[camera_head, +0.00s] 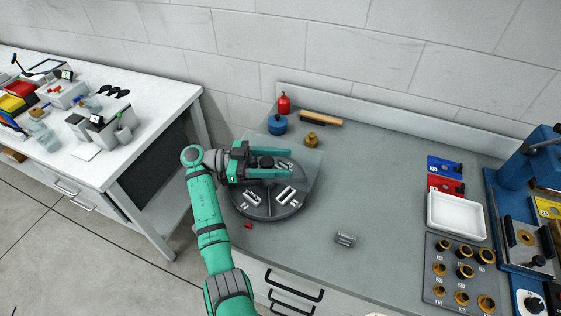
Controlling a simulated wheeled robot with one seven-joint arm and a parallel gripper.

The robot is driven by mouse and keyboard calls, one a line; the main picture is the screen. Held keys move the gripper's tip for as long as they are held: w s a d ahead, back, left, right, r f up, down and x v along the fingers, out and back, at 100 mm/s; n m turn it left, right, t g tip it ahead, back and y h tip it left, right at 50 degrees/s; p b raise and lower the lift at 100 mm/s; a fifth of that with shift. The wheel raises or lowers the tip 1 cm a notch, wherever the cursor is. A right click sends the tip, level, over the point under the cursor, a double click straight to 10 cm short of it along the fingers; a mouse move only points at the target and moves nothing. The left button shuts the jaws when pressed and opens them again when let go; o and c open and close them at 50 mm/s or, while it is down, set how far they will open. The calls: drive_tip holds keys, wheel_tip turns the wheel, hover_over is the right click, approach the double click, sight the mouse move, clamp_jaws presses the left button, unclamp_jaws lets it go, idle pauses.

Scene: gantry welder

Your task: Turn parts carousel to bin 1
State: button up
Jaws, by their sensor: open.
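The parts carousel (268,213) is a round dark grey turntable on the left part of the grey bench. Light metal parts lie on it in separate sections. A small red piece (248,226) lies at its front left edge. My gripper (293,172) is over the far half of the carousel, its green fingers pointing right. My gripper and arm hide the far left part of the carousel. I cannot read any bin numbers, and I cannot tell whether a finger touches the carousel.
Behind the carousel stand a blue pot (277,125), a red bottle (284,103), a brass piece (312,139) and a wooden-handled brush (321,119). A metal cylinder (345,239) lies to the right. A white tray (456,217) and a holed plate (462,272) are farther right. Mid-bench is mostly clear.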

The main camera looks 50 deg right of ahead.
drive_tip(key=v, duration=1)
drive_tip(key=shift+w+a, duration=0.15)
drive_tip(key=shift+w, duration=0.15)
